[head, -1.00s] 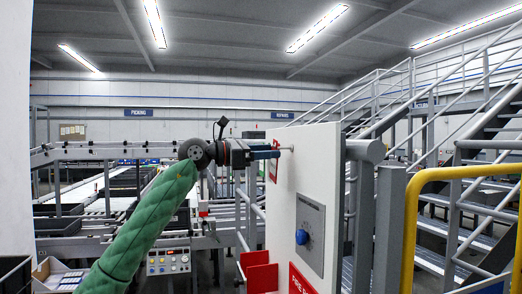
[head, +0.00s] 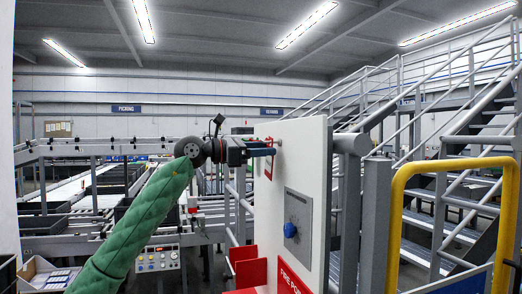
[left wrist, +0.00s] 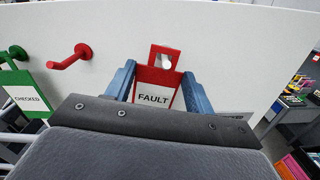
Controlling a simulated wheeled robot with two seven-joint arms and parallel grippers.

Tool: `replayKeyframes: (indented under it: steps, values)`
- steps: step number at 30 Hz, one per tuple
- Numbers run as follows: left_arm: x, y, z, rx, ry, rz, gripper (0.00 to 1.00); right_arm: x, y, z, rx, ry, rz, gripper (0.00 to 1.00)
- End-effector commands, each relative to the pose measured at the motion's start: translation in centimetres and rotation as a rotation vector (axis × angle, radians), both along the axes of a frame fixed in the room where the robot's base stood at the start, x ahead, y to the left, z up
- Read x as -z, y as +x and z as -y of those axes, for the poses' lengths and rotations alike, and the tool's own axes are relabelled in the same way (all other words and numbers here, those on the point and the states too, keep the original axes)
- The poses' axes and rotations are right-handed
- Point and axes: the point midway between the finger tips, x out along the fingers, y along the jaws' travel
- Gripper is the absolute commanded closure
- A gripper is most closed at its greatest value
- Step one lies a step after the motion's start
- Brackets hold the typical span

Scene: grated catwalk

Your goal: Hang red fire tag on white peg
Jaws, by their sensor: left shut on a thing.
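My left gripper (left wrist: 158,78) is shut on a red tag with a white label reading FAULT (left wrist: 153,98). The tag is upright between the blue fingers, its holed top facing the white board (head: 308,165). A white peg (left wrist: 166,62) shows at the tag's hole; I cannot tell whether it is through the hole. In the head view, the gripper (head: 262,152) and the red tag (head: 268,170) are at the board's upper left, beside the white peg (head: 279,143). My right gripper is not in view.
In the left wrist view, a red peg (left wrist: 70,57) stands left of the tag. Further left, a green CHECKED tag (left wrist: 25,97) hangs on a green peg (left wrist: 18,53). Below on the board are a blue knob (head: 290,230) and red holders. A yellow rail (head: 398,210) stands right.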

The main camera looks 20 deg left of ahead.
Motion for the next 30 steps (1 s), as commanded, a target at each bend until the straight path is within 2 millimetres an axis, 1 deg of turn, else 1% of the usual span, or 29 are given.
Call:
replayKeyframes:
  steps: [6,12,13,16,17,21,23,26,30]
  values:
    - [0.0,0.0,0.0,0.0,0.0,0.0,0.71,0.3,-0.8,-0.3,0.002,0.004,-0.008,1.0]
    - [0.0,0.0,0.0,0.0,0.0,0.0,0.71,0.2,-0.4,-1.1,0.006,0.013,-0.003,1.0]
    - [0.0,0.0,0.0,0.0,0.0,0.0,0.45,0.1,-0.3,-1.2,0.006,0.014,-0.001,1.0]
    - [0.0,0.0,0.0,0.0,0.0,0.0,0.25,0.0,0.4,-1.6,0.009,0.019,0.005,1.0]
    - [0.0,0.0,0.0,0.0,0.0,0.0,0.21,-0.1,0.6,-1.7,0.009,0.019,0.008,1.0]
    - [0.0,0.0,0.0,0.0,0.0,0.0,0.21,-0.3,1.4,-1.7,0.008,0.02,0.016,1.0]
    - [0.0,0.0,0.0,0.0,0.0,0.0,0.21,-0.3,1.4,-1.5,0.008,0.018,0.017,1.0]
    - [0.0,0.0,-0.1,0.0,0.0,0.0,0.21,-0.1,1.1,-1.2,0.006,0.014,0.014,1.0]
    - [0.2,-0.4,-0.7,-0.001,0.0,0.001,0.21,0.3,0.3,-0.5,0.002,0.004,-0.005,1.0]
